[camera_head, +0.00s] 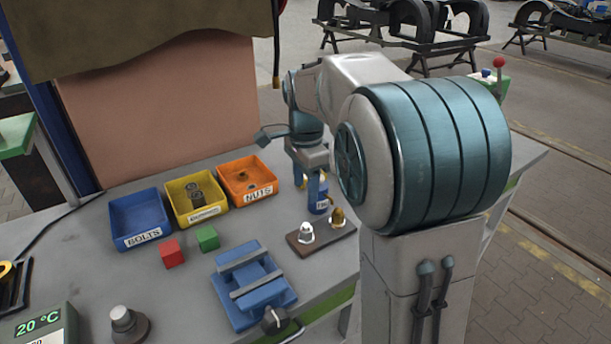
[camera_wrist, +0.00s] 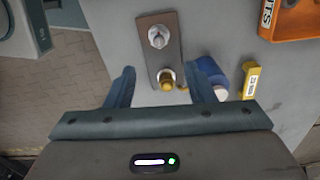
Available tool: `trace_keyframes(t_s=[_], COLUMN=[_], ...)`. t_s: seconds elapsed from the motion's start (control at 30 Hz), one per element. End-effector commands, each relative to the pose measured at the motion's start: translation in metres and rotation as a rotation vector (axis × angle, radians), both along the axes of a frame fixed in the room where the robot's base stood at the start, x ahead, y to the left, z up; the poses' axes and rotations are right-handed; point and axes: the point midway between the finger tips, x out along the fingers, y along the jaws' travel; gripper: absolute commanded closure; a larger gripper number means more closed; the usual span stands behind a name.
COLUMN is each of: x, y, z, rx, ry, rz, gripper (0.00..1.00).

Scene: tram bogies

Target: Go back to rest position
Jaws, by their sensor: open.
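My gripper (camera_head: 316,188) is over the workbench, pointing down, at the end of my arm. In the wrist view its two fingers (camera_wrist: 163,76) are spread apart, with nothing held between them. A brown board (camera_wrist: 150,22) carries a silver fitting (camera_wrist: 158,38) and a brass fitting (camera_wrist: 167,82). The brass one appears between the fingers in the wrist view; contact cannot be told. A blue container (camera_wrist: 208,70) is by the right finger, partly hidden. In the head view the board (camera_head: 322,241) lies on the bench near the gripper.
Blue (camera_head: 141,218), yellow (camera_head: 196,197) and orange (camera_head: 247,180) bins stand left of the gripper. A red cube (camera_head: 172,253), a green cube (camera_head: 207,238) and a blue vise (camera_head: 252,286) are in front of them. A yellow labelled item (camera_wrist: 250,80) lies near the blue container.

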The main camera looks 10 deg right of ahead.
Motion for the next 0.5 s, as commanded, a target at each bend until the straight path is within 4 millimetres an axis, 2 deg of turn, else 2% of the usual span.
trace_keyframes(t_s=[0.2, 0.5], x=[0.000, 0.000], y=[0.000, 0.000], z=[0.018, 0.019], rx=[-0.001, 0.000], ry=[-0.001, 0.000], rz=[0.000, 0.000], gripper=[0.51, 0.51])
